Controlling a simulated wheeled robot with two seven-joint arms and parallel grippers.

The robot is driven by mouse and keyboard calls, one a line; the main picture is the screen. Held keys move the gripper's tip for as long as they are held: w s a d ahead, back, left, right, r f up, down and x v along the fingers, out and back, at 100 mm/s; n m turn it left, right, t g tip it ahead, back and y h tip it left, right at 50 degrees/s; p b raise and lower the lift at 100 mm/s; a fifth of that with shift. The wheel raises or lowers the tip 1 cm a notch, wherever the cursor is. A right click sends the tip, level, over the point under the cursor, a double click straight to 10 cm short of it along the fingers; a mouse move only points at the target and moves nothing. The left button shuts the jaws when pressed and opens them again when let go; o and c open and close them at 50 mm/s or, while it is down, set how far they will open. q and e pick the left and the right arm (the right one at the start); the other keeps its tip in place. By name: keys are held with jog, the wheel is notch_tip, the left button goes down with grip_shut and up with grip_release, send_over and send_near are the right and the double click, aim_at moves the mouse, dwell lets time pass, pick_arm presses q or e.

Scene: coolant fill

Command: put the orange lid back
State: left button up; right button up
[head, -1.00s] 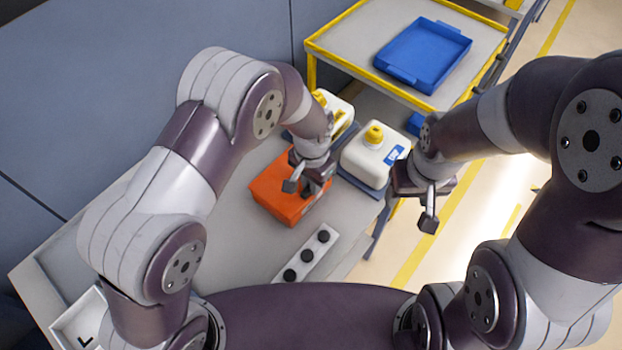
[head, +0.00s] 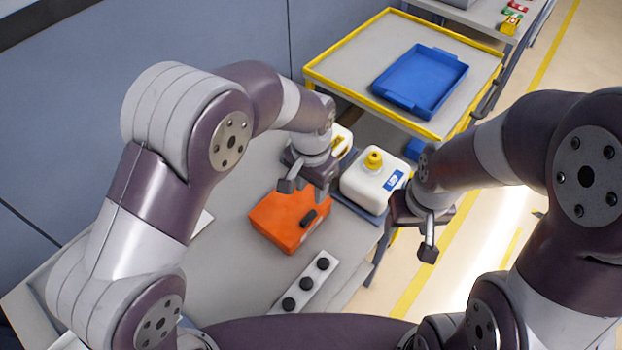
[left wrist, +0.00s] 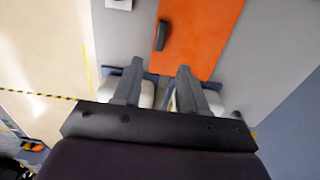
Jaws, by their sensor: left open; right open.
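The orange lid (head: 284,222) lies flat on the grey table and looks like the top of a low orange block. I cannot tell whether it is a separate piece or what is under it. A black handle (head: 309,217) stands on it. The lid (left wrist: 203,32) and its handle (left wrist: 160,36) also show in the left wrist view. My left gripper (head: 305,191) is open and empty above the lid's far edge, apart from the handle; its fingers (left wrist: 158,72) show in the left wrist view. My right gripper (head: 415,235) is open and empty, right of the table.
A white jug with a yellow cap (head: 372,182) stands beyond the lid, and another white jug (head: 342,138) is partly hidden behind my left gripper. A strip with three black knobs (head: 306,286) lies nearer. A yellow-edged cart (head: 345,60) holds a blue tray (head: 421,82).

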pick_arm(q)
notch_tip(320, 180, up, 4)
jog(key=shift+r, duration=0.1)
jog(key=s+a+n, duration=0.4)
jog(key=s+a, duration=0.1)
jog(key=a, duration=0.4)
jog(key=s+a+f+n+t, duration=0.1)
jog(key=s+a+n, duration=0.2)
jog(key=a, duration=0.7)
jog(key=s, duration=0.2)
jog(key=shift+s+f+n, duration=0.3)
jog(key=shift+s+n, duration=0.1)
jog(key=shift+a, duration=0.15)
